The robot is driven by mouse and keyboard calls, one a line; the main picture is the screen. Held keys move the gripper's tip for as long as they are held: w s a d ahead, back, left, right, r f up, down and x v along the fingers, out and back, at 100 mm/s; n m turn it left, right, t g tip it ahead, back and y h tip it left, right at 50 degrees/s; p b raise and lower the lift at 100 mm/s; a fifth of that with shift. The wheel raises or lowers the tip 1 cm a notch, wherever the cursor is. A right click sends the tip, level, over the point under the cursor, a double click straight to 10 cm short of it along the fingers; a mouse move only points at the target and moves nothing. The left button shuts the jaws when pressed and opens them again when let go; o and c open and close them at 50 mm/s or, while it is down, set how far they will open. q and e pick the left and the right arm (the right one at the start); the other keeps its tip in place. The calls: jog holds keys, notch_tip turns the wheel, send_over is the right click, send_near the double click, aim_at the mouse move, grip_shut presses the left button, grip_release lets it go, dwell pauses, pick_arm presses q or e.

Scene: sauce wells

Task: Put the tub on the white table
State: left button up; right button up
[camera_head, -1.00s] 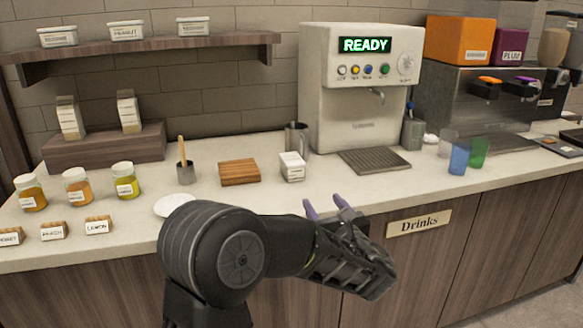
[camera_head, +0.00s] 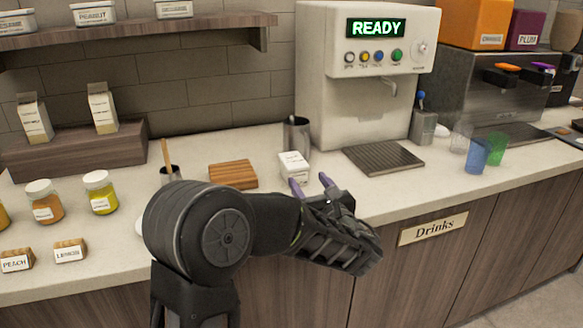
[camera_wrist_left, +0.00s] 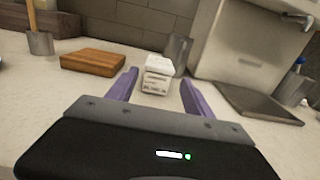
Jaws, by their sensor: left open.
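A small white lidded tub (camera_head: 293,166) with a printed label stands upright on the pale counter (camera_head: 225,150), in front of a metal pitcher. My left gripper (camera_head: 311,184) is open and empty, its purple fingers pointing at the tub from the counter's front edge. In the left wrist view, the tub (camera_wrist_left: 156,77) shows ahead, between the lines of the two fingers (camera_wrist_left: 158,82); I cannot tell the exact gap. Other white tubs (camera_head: 94,13) stand on the wall shelf. No separate white table shows. My right gripper is out of view.
A wooden block (camera_head: 233,174) lies left of the tub and the metal pitcher (camera_head: 297,133) stands behind it. The dispenser (camera_head: 365,80) with its drip tray (camera_head: 383,157) is to the right. Jars (camera_head: 100,192) and a cup with a stick stand left.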

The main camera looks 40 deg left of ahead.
aim_at(293, 159)
pick_arm(q)
jog(key=shift+x, duration=3.4)
jog(key=shift+f, duration=0.1)
jog(key=shift+p+x, duration=0.6)
jog(key=shift+x, duration=2.05)
jog(key=shift+s, duration=0.1)
grip_shut()
